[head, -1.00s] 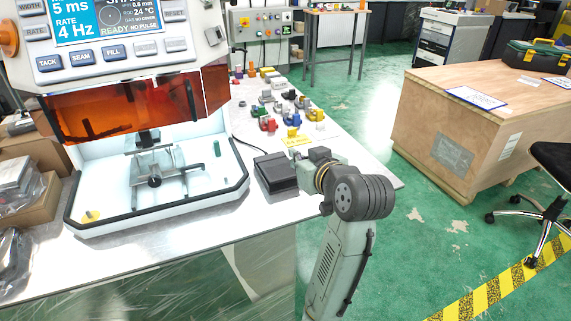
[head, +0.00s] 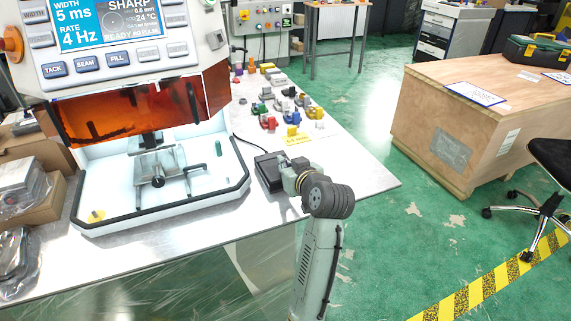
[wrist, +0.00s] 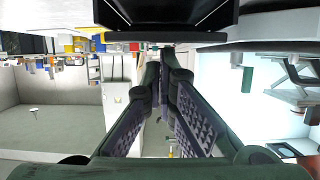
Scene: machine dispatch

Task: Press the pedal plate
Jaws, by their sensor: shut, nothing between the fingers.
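The pedal is a dark, low box (head: 266,172) on the metal bench, right of the white machine, with a cable behind it. Its plate cannot be told apart from its housing. In the wrist view a dark block that looks like the pedal (wrist: 165,14) fills the top middle. My gripper (wrist: 166,55) is shut and empty, its two fingers meeting just below that block in the picture. In the head view my wrist hides most of the gripper, which is at the pedal's right side. Whether the fingertips touch the pedal cannot be told.
The white machine (head: 160,200) with an orange shield stands close on the left. The bench (head: 352,178) is bare to the right. A wooden crate (head: 450,120) stands farther right.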

